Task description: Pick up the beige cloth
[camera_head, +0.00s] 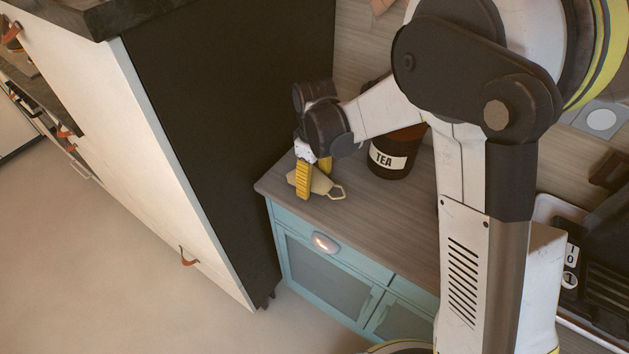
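The beige cloth (321,184) lies on the grey wooden countertop (385,215), near its left front corner. A pale loop shows at its right end. My gripper (313,178) points down over the cloth, with its yellow fingers at counter height. The front finger covers part of the cloth, and a bit of beige shows on its left side. The other finger shows only partly behind. I cannot tell whether the fingers are closed on the cloth or only stand around it.
A dark brown jar labelled TEA (392,158) stands right of my gripper. A tall dark cabinet side (225,130) rises close on the left. A toaster-like black appliance (600,255) is at the far right. The counter in front of the jar is clear. Blue drawers (325,275) are below.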

